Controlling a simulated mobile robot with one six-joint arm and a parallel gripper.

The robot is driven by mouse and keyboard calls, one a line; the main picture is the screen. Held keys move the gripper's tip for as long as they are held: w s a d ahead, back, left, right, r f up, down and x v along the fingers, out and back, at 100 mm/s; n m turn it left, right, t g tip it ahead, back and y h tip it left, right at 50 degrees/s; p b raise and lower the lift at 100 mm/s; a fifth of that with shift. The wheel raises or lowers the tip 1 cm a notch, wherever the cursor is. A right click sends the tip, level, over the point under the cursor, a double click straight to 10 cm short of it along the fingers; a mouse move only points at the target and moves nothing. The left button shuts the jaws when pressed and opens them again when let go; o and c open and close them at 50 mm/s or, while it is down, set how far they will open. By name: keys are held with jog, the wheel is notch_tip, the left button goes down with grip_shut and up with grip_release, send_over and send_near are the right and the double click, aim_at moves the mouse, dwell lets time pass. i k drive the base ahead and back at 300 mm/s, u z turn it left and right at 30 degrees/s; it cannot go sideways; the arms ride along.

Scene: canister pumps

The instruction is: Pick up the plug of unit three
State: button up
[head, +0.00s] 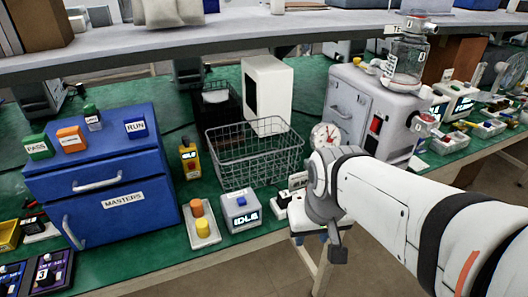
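No plug that I can make out as unit three's shows in the head view. A grey pump-like unit (352,107) stands at the right of the bench. It carries a clear canister (406,62), a red switch and a round dial gauge (325,136); I see no number on it. My arm reaches in from the lower right, and its wrist ends in front of the bench edge, below the gauge. A dark part (338,254) hangs under the wrist. The fingertips cannot be made out, so I cannot tell whether my gripper is open or holds anything.
An empty wire basket (254,160) stands mid-bench. A blue MASTERS cabinet (100,178) with small blocks on top is at the left. A small grey IDLA box (239,211) and a tray with orange and yellow knobs (203,240) sit near the front edge. A shelf runs above.

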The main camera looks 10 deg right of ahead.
aim_at(284, 197)
jog(key=i, duration=0.5)
jog(key=z, duration=2)
jog(key=k, duration=2.15)
jog(key=u, duration=0.6)
jog(key=i, duration=1)
jog(key=u, duration=0.05)
